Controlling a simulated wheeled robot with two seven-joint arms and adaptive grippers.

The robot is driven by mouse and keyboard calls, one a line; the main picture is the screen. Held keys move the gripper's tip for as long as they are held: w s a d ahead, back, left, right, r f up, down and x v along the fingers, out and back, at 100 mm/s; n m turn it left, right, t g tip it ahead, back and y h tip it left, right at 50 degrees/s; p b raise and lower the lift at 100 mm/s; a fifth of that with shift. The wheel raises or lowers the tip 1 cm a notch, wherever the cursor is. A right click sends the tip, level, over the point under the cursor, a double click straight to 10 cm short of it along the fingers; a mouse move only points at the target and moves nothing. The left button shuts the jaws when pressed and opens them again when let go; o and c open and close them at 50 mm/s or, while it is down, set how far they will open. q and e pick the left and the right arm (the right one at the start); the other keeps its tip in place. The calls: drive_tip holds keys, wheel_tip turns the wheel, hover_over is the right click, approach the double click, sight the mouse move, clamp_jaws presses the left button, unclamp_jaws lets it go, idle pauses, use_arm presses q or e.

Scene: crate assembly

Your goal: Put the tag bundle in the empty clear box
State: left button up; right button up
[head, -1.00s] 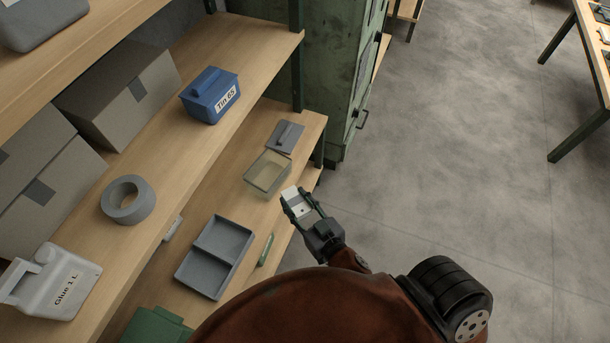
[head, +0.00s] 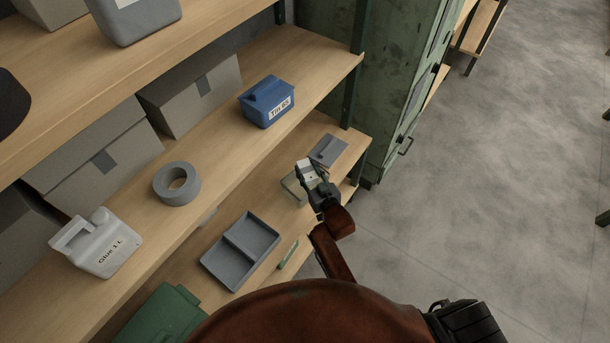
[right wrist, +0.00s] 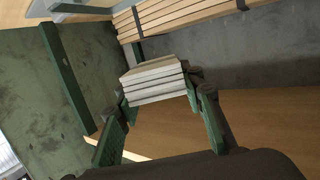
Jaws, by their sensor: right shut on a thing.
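The tag bundle (head: 305,171), a small white block of stacked layers, is between the fingers of my right gripper (head: 311,178). In the right wrist view the layered bundle (right wrist: 154,82) sits between the fingertips of the gripper (right wrist: 157,92), which is shut on it. The clear box (head: 291,188) stands on the lower shelf, with an open top. My right gripper and the bundle are over its right part in the head view and hide much of it; the height between them is hard to tell. My left gripper is not in view.
A grey lid (head: 328,149) lies behind the box. A grey two-compartment tray (head: 240,250) is on the same shelf, nearer me. The blue tin (head: 267,101), tape roll (head: 177,184) and glue jug (head: 98,243) are on the shelf above. A green cabinet (head: 385,80) stands beyond the shelf end.

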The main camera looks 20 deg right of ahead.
sight(305, 169)
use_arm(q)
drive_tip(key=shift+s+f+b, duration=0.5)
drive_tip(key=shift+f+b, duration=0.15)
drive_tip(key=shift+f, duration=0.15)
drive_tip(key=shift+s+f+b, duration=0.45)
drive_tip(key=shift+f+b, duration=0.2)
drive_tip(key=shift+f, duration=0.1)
use_arm(e)
drive_tip(key=w+f, duration=0.4)
drive_tip(key=f, duration=0.4)
drive_tip(key=shift+d+f, duration=0.2)
drive_tip(key=shift+d, duration=0.05)
drive_tip(key=shift+f, duration=0.25)
drive_tip(key=o, duration=1.2)
drive_tip(key=shift+c, duration=0.2)
drive_tip(key=shift+r, duration=0.15)
